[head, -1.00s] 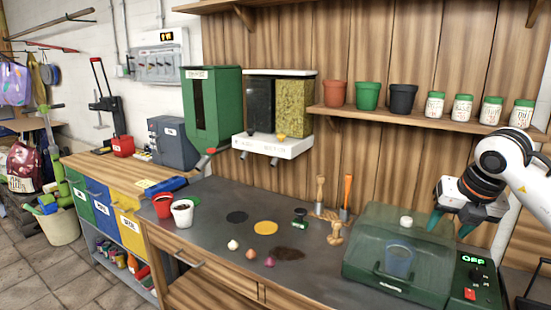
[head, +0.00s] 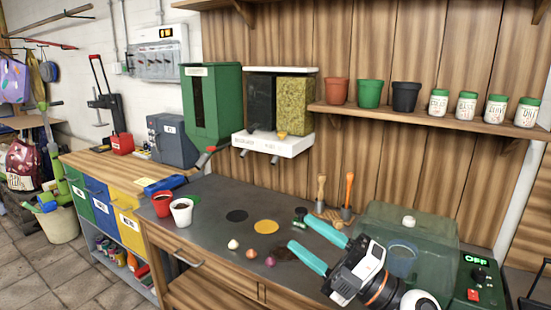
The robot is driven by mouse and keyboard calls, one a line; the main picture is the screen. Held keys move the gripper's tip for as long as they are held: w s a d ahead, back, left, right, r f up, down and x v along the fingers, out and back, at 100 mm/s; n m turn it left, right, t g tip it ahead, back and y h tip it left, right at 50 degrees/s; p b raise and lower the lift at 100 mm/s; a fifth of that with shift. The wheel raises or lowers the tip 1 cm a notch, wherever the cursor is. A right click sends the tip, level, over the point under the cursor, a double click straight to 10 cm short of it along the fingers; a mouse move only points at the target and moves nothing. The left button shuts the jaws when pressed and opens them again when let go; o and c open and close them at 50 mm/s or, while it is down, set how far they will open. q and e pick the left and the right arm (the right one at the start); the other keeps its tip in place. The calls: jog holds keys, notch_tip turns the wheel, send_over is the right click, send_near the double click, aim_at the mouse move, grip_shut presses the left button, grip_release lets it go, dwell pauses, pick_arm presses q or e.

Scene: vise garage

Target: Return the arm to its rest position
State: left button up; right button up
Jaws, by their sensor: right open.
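My right gripper (head: 296,231) is in the lower right of the head view. Its arm enters from the bottom edge, and its two teal fingers point left, apart, with nothing between them. The fingers are above the grey worktop and partly cover a dark soil patch (head: 282,254). The gripper's body hides part of the clear-lidded green box (head: 440,226), which holds a blue cup (head: 402,260). I cannot tell whether the gripper touches anything. My left gripper is not in view.
Three small bulbs, one a red onion (head: 270,261), lie left of the fingers. Hand tools (head: 348,190) stand behind them. A shelf with pots and jars (head: 438,102) runs above.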

jog(key=w+d+f+m+t+h, duration=0.1)
jog(key=d+f+m+t+h, duration=0.9)
jog(key=m+h, duration=0.85)
jog(key=s+d+f+m+g+h, duration=0.1)
jog(key=s+d+f+m+g, duration=0.15)
jog(key=f, duration=0.25)
jog(key=s+d+f+m+g+h, duration=0.1)
jog(key=s+d+f+m+g, duration=0.1)
jog(key=f+m+g, duration=0.3)
jog(key=s+f+m+g, duration=0.1)
jog(key=s+f+g, duration=0.4)
jog(key=s+f, duration=0.45)
jog(key=s+f+g, duration=0.6)
jog(key=s+f, duration=0.1)
jog(key=s, duration=0.5)
notch_tip(320, 180, down, 27)
jog(key=s, duration=0.2)
jog(key=s+d+f+g, duration=0.2)
jog(key=s+d+f, duration=0.1)
jog(key=s+f, duration=1.1)
jog(key=shift+s+f+y, duration=0.3)
jog(key=shift+s+y, duration=0.05)
jog(key=shift+s, duration=0.35)
jog(key=shift+d, duration=0.1)
